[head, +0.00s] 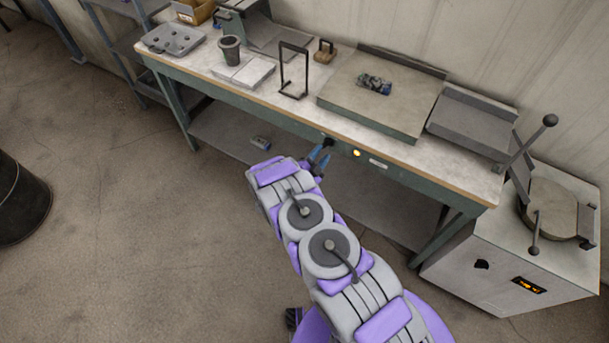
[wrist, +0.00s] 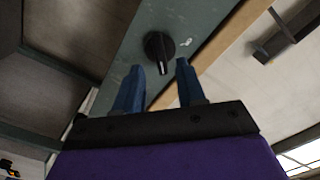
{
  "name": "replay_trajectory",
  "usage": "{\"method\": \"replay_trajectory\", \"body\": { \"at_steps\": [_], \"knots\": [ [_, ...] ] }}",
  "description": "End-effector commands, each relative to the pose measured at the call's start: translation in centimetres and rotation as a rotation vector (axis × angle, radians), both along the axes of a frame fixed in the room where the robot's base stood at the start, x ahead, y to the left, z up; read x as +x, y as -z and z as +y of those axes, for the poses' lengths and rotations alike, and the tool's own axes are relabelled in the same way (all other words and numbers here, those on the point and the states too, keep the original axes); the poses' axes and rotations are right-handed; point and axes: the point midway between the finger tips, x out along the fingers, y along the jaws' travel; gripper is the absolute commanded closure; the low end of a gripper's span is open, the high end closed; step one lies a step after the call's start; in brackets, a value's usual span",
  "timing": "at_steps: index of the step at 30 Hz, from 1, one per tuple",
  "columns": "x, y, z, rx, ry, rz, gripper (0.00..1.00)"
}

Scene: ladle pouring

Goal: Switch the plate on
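A black round knob (head: 328,142) sits on the green front rail of the workbench. In the wrist view the knob (wrist: 158,48) shows with a pale line on its raised grip. My gripper (head: 320,160) is close in front of it. In the wrist view my gripper (wrist: 160,78) is open, its two blue fingers apart, with nothing between them. The knob lies just past the fingertips, nearer the left one; I cannot tell whether they touch. A large flat plate (head: 345,95) lies on the bench above the knob. A small yellow light (head: 356,153) glows right of the knob.
A small blue and dark object (head: 374,84) lies on the plate. The workbench (head: 285,107) also holds a black frame (head: 294,70), a dark cup (head: 230,48) and a tray (head: 174,39). A grey cabinet (head: 510,265) stands at right. Floor at left is mostly clear.

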Motion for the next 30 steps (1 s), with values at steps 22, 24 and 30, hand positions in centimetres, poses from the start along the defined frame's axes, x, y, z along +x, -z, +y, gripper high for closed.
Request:
{"method": "replay_trajectory", "body": {
  "at_steps": [22, 24, 30],
  "knots": [
    [-11.2, 0.1, 8.3, 0.0, -0.001, 0.002, 0.61],
    [-11.5, 0.2, 8.5, 0.001, -0.001, 0.003, 0.61],
    [-11.7, 0.2, 8.5, 0.0, -0.001, 0.002, 0.61]
  ]
}}
